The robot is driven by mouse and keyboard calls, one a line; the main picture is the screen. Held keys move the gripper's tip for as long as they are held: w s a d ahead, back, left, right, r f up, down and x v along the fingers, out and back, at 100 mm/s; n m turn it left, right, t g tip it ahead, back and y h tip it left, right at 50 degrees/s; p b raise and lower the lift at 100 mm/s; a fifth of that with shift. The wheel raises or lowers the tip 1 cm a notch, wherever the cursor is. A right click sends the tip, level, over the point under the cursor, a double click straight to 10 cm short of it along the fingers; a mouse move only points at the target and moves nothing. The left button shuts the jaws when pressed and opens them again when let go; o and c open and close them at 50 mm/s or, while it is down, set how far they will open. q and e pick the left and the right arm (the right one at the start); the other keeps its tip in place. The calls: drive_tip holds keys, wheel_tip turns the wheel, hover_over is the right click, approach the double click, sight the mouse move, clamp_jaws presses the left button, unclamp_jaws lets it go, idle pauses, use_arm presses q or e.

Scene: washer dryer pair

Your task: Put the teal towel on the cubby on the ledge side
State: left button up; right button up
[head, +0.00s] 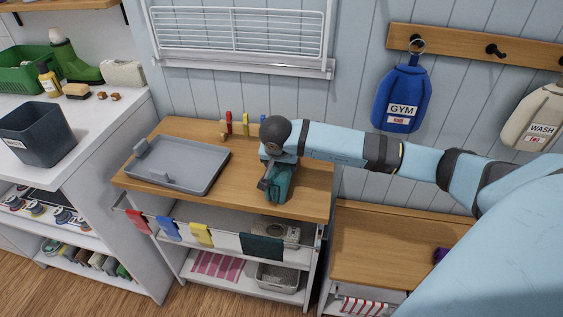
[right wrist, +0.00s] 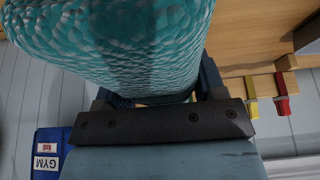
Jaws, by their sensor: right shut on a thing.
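My right gripper (head: 270,181) is shut on the teal towel (head: 281,184), above the right part of the wooden top of the middle shelf unit (head: 230,208). In the right wrist view the towel (right wrist: 125,45) is a thick, bumpy-textured roll between the fingers (right wrist: 155,97). Whether it touches the top is unclear. Below the top are open shelves, with a grey basket (head: 277,277) and a striped cloth (head: 217,266). A lower wooden-topped unit (head: 385,250) stands to the right. I cannot tell which opening is the task's cubby. My left gripper is out of view.
A grey tray (head: 178,165) covers the top's left part. Red and yellow clips (head: 237,124) stand at its back. Small cloths and a dark green cloth (head: 262,248) hang from the front rail. A blue GYM bag (head: 402,97) hangs behind my right arm. A white counter (head: 85,140) stands left.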

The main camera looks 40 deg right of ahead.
drive_tip(key=o, duration=1.1)
drive_tip(key=shift+f, duration=0.1)
